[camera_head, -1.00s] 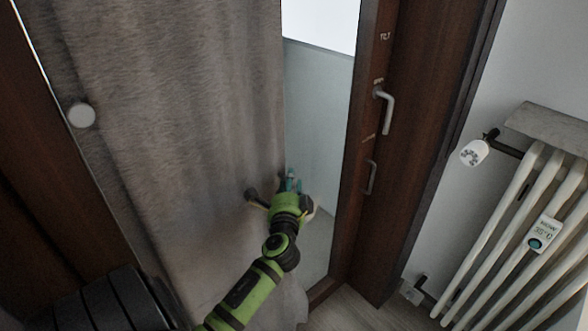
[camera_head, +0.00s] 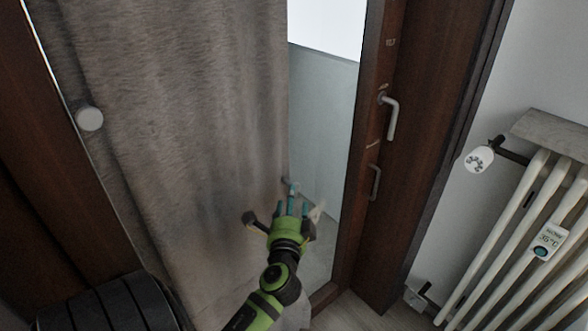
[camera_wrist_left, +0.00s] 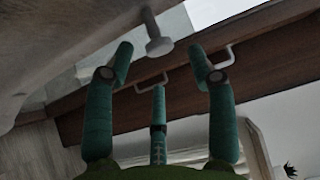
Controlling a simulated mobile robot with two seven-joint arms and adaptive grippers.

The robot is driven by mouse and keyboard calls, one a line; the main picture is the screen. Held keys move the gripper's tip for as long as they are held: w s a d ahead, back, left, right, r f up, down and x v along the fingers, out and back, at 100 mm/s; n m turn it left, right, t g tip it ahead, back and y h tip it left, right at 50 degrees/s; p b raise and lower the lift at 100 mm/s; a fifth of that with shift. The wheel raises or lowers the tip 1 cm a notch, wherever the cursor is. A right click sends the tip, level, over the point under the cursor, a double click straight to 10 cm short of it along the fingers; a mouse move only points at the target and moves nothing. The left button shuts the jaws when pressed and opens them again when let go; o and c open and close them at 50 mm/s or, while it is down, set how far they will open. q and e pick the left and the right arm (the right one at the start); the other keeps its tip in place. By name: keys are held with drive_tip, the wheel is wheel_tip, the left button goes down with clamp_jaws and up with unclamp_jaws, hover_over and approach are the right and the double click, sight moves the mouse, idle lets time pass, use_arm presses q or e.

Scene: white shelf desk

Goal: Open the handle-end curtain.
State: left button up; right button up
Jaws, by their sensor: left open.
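The grey-brown curtain (camera_head: 200,100) hangs across the left and middle, its right edge beside the bright door glass. A small grey knob (camera_head: 289,185) shows at that edge, just beyond my fingertips. In the left wrist view the knob (camera_wrist_left: 157,46) stands out from the curtain (camera_wrist_left: 60,45), ahead of the fingers and between the two upper ones. My left gripper (camera_head: 291,206) has its teal fingers spread, open and empty, close to the curtain's edge. The wrist view shows the fingers (camera_wrist_left: 160,75) apart from the knob. My right gripper is not in view.
A dark brown door frame (camera_head: 375,230) with two metal handles (camera_head: 391,117) stands right of the gap. A white radiator (camera_head: 520,235) is at the right wall. A white round knob (camera_head: 89,118) is at left. Pale glass (camera_head: 322,130) fills the gap.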

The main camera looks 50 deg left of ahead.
use_arm(q)
drive_tip(key=v, duration=0.6)
drive_tip(key=shift+r, duration=0.1)
idle(0.3)
drive_tip(key=s+d+f+n+g+h, duration=0.1)
drive_tip(key=s+d+f+g+h, duration=0.2)
drive_tip(key=f, duration=0.9)
drive_tip(key=s+d+f+g+h, duration=0.1)
drive_tip(key=d+f+h, duration=0.3)
drive_tip(key=f, duration=0.8)
drive_tip(key=s+d+f+n+g+h, duration=0.15)
drive_tip(key=d+f, duration=0.45)
drive_tip(key=f, duration=0.6)
drive_tip(key=s+d+f+n+g+h, duration=0.1)
drive_tip(key=s+f+g, duration=0.1)
drive_tip(key=s+f, duration=0.3)
drive_tip(key=s+d+f+n+g+h, duration=0.1)
drive_tip(key=s+f, duration=0.5)
drive_tip(key=s, duration=0.7)
drive_tip(key=s+d+f+n+g+h, duration=0.1)
drive_tip(key=s+f+n+g, duration=0.2)
drive_tip(key=s, duration=0.6)
wheel_tip(320, 180, down, 3)
drive_tip(key=shift+s+d+r+g, duration=0.15)
drive_tip(key=shift+s+d+g, duration=0.25)
drive_tip(key=shift+g, duration=0.15)
